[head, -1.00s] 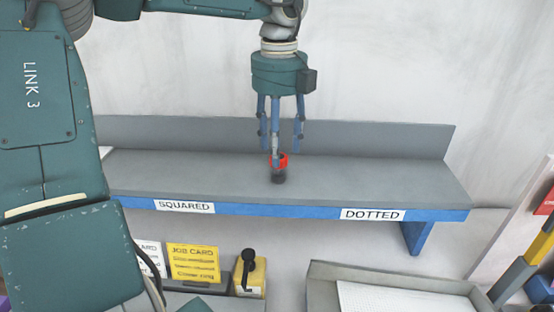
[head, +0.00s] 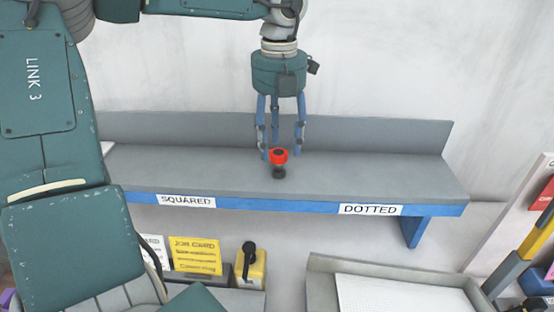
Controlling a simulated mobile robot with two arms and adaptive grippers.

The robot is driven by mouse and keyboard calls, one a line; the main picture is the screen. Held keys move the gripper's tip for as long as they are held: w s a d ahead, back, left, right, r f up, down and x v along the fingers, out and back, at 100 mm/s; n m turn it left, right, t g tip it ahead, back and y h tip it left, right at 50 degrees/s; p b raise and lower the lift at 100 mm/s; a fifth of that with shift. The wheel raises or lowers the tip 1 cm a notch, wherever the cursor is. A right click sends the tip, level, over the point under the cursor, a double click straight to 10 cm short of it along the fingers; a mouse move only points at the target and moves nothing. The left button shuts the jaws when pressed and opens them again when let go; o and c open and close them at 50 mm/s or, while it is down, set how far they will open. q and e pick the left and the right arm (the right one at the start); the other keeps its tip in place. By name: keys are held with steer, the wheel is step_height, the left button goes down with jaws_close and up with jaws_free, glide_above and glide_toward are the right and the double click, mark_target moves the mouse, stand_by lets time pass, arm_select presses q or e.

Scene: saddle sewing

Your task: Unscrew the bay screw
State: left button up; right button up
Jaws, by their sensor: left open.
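A small red-topped piece (head: 279,155) with a dark base stands on the grey shelf (head: 380,172), between the SQUARED and DOTTED labels; it looks like the bay screw. My left gripper (head: 281,150) points straight down at it, with its blue fingers spread open. The fingertips are around or just behind the red top; I cannot tell whether any touches it. My right gripper is not in view.
A panel stands at right.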

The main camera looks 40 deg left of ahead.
mark_target(279, 152)
arm_select(q)
steer(key=shift+f+b, duration=1.9)
steer(key=shift+f, duration=0.6)
steer(key=shift+r, duration=0.1)
steer(key=c, duration=1.2)
steer(key=shift+n+b, duration=0.3)
steer(key=shift+n, duration=0.1)
steer(key=shift+c, duration=0.2)
steer(key=shift+n+b, duration=0.45)
steer(key=shift+n, duration=0.85)
